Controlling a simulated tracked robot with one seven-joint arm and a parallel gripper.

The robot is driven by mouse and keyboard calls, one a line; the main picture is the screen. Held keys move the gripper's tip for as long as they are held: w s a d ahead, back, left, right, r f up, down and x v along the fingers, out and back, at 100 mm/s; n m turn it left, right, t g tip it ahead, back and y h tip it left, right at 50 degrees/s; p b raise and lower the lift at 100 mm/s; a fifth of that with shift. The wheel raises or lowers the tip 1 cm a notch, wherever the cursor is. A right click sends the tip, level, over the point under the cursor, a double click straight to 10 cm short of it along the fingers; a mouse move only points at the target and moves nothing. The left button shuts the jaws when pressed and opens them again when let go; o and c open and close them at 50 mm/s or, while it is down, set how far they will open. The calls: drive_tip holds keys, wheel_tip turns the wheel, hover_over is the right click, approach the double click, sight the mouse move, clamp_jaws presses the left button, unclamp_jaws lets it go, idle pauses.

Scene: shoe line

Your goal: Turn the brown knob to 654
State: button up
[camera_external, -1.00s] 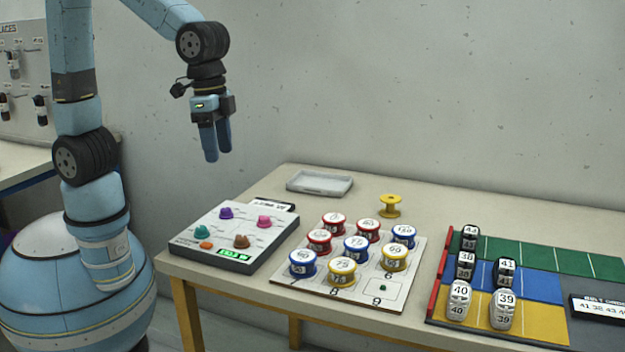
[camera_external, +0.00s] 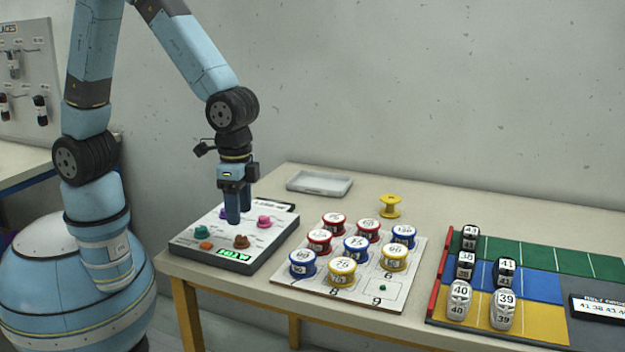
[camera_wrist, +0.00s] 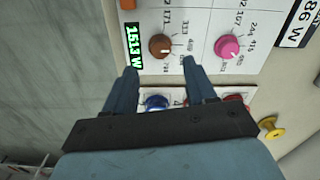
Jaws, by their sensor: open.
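The brown knob (camera_external: 241,242) sits on the front part of the white control panel (camera_external: 214,258), beside a green-lit display. It also shows in the wrist view (camera_wrist: 160,46), with numbers printed around it. My gripper (camera_external: 239,220) points down above the panel, close to the brown knob. In the wrist view my gripper (camera_wrist: 160,66) is open, and the knob lies between and just beyond the fingertips. The fingers look apart from the knob. Which number the knob points at is too small to tell.
Pink (camera_external: 264,221), teal (camera_external: 202,229) and purple (camera_external: 224,214) knobs and an orange button (camera_external: 206,245) share the panel. A board of numbered spools (camera_external: 300,283) stands to the right. A grey tray (camera_external: 319,183) and yellow spool (camera_external: 390,205) lie behind.

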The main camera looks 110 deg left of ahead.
sight(242, 237)
drive_tip(key=shift+f, duration=2.95)
drive_tip(key=shift+c, duration=0.4)
clamp_jaws()
drive_tip(key=m, duration=0.4)
drive_tip(key=shift+m, duration=1.8)
